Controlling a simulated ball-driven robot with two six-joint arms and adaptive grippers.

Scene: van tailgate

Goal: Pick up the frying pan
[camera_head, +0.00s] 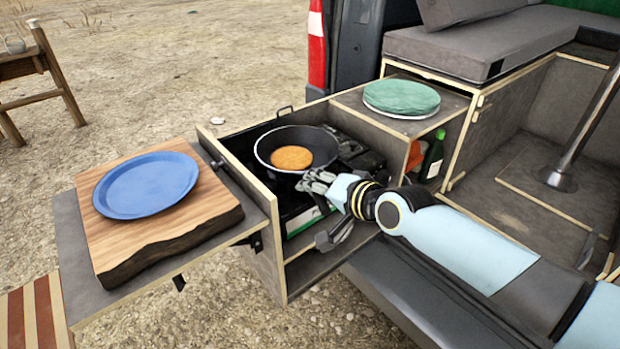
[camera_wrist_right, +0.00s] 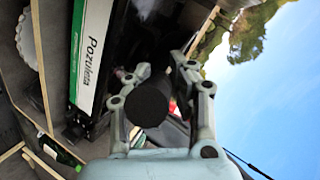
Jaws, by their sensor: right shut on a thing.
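The dark frying pan (camera_head: 318,139) is over the stove (camera_head: 360,158) in the pull-out kitchen box, with a round brown pancake (camera_head: 291,158) in it. The pan looks about level. I cannot tell whether its base touches the stove. My right gripper (camera_head: 314,182) is at the pan's near right side, shut on its handle, and its fingers hide most of the handle there. In the right wrist view the dark round handle end (camera_wrist_right: 149,104) shows between the two fingers (camera_wrist_right: 152,95). My left gripper is not in view.
A blue plate (camera_head: 147,185) lies on a wooden board (camera_head: 215,211) on the left side shelf. The box walls surround the stove.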

